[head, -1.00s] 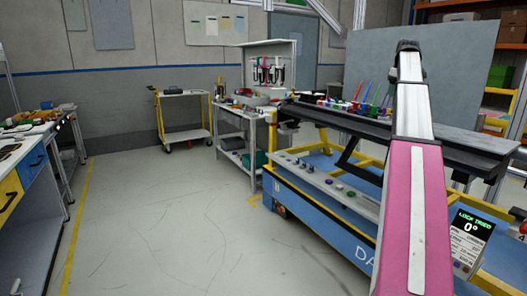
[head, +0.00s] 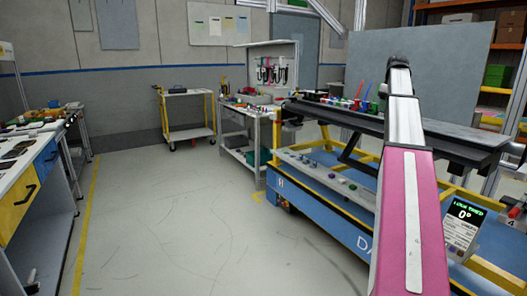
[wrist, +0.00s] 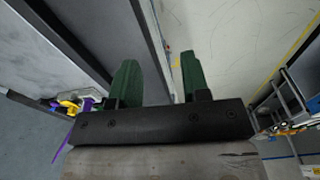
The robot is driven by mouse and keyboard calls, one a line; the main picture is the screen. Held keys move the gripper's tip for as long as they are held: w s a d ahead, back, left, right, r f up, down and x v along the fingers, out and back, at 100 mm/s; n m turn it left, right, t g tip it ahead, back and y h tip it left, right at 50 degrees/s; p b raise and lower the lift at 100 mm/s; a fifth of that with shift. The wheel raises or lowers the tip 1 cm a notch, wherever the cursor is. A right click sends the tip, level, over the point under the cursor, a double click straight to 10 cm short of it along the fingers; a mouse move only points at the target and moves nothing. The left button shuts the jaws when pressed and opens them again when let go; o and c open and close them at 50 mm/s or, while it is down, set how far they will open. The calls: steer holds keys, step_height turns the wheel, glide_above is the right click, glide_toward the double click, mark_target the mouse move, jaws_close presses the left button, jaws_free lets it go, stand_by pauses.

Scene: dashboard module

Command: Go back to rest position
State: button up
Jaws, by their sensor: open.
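My gripper (wrist: 158,82) shows in the wrist view with two green fingers spread apart. It is open and nothing is between the fingers. In the head view my pink and silver arm stretches forward over the right side, above the dashboard module's stand; the gripper fingers are hidden there. The dark dashboard beam (head: 430,132) lies along the blue and yellow stand (head: 320,200), to both sides of my arm. In the wrist view a dark edge runs close to the left finger; I cannot tell whether they touch.
A display reading "LOCK TIRED" or similar (head: 463,228) stands at the right. A workbench with tools (head: 245,120) and a yellow trolley (head: 188,115) are at the back. A bench with drawers (head: 30,175) is at the left. The floor between (head: 165,230) is clear.

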steer(key=s+a+f+m, duration=0.1)
steer(key=s+a+f, duration=0.2)
steer(key=a+f, duration=0.6)
steer(key=s+a+f+m, duration=0.15)
steer(key=a+f, duration=0.25)
steer(key=f, duration=1)
steer(key=s+a+f, duration=0.4)
steer(key=a+f, duration=0.3)
steer(key=f, duration=0.4)
steer(key=s+a+f+m, duration=0.1)
steer(key=s+a+f, duration=0.6)
steer(key=s+f, duration=0.3)
steer(key=s+a+f+m+g, duration=0.1)
steer(key=s+a+f+m, duration=0.1)
steer(key=s+a+f, duration=0.5)
steer(key=s+f, duration=0.3)
steer(key=shift+s+f+h, duration=0.25)
steer(key=shift+s+h, duration=0.05)
steer(key=shift+s, duration=0.05)
